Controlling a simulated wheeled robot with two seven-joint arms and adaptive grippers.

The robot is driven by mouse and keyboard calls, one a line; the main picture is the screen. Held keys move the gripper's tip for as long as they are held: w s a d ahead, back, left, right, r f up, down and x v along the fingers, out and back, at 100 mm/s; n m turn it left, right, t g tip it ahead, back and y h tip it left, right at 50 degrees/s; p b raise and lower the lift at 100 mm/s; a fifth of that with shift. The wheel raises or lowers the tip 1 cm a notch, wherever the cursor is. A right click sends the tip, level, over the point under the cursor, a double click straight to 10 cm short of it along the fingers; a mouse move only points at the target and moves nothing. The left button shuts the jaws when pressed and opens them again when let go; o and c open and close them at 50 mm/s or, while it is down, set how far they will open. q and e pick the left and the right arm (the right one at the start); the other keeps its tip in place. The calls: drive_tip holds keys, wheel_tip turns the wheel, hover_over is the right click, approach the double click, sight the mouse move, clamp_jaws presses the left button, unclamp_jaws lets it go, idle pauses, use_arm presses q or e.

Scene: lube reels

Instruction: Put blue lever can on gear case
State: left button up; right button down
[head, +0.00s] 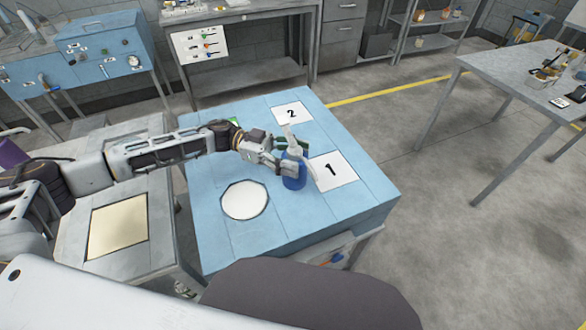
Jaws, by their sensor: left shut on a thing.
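The blue lever can (293,180) has a blue body and a pale upper part with a lever. It is upright over the light blue top, beside the square marked 1. My left gripper (289,160) is shut on it and hides part of its upper body. I cannot tell whether the can's base touches the top. The light blue worktop (300,220) bears a white octagon (244,200), a square marked 1 (334,172) and a square marked 2 (292,113). I cannot tell for sure which thing is the gear case. My right gripper is not in view.
A small green thing (235,121) shows partly behind my left arm. A grey bench with a beige panel (118,227) stands at the left. A grey table (510,72) with small items stands at the right. The front of the light blue top is clear.

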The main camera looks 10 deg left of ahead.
sight(306, 174)
use_arm(q)
drive_tip(key=shift+f, duration=2.6)
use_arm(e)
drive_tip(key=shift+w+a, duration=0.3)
use_arm(q)
drive_tip(key=shift+f, duration=0.1)
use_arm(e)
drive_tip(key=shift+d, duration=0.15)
